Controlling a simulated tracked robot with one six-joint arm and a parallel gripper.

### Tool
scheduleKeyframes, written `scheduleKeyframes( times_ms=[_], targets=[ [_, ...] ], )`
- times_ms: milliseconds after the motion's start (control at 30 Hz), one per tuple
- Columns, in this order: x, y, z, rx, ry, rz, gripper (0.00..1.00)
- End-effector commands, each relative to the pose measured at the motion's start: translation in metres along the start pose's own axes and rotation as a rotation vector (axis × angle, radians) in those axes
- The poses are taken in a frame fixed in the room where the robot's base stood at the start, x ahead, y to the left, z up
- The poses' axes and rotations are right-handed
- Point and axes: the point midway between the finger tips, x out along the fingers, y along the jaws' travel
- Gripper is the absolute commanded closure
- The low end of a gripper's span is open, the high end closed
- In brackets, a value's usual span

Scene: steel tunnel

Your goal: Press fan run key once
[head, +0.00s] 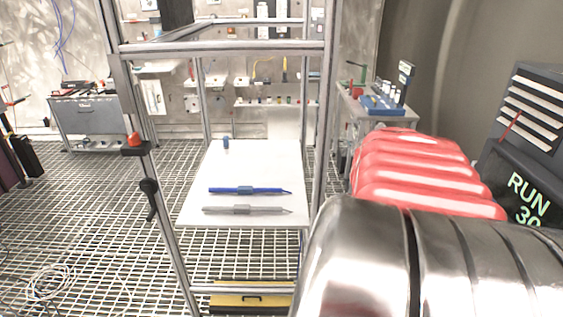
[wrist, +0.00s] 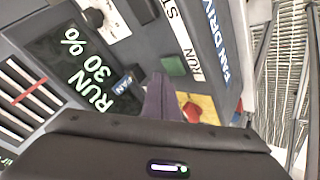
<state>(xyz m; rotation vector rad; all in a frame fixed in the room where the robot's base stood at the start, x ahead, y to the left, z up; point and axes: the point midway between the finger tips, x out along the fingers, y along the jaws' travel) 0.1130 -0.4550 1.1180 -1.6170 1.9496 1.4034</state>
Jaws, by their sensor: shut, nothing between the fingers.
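The fan drive panel shows in the wrist view, turned on its side. Its dark display (wrist: 84,66) reads "RUN 30 %" in green. A green key (wrist: 173,66) sits beside a white label reading RUN. My gripper (wrist: 163,80) is shut and empty, its dark fingertips close below the green key in the picture. I cannot tell whether they touch it. The same display (head: 527,197) shows at the right edge of the head view, partly cut off. My gripper is not visible there.
A red button (wrist: 191,112) on a yellow plate lies just right of my fingers. In the head view, a white table (head: 250,170) holds two pen-like tools inside a metal frame.

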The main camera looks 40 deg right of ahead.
Motion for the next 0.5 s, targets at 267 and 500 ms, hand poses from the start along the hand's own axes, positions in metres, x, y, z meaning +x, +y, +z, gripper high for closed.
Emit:
scheduleKeyframes(
  times_ms=[267,500],
  targets=[
    [-0.003,0.002,-0.002,0.000,0.001,0.000,1.00],
    [-0.015,0.011,-0.011,0.001,0.002,0.000,1.00]
  ],
)
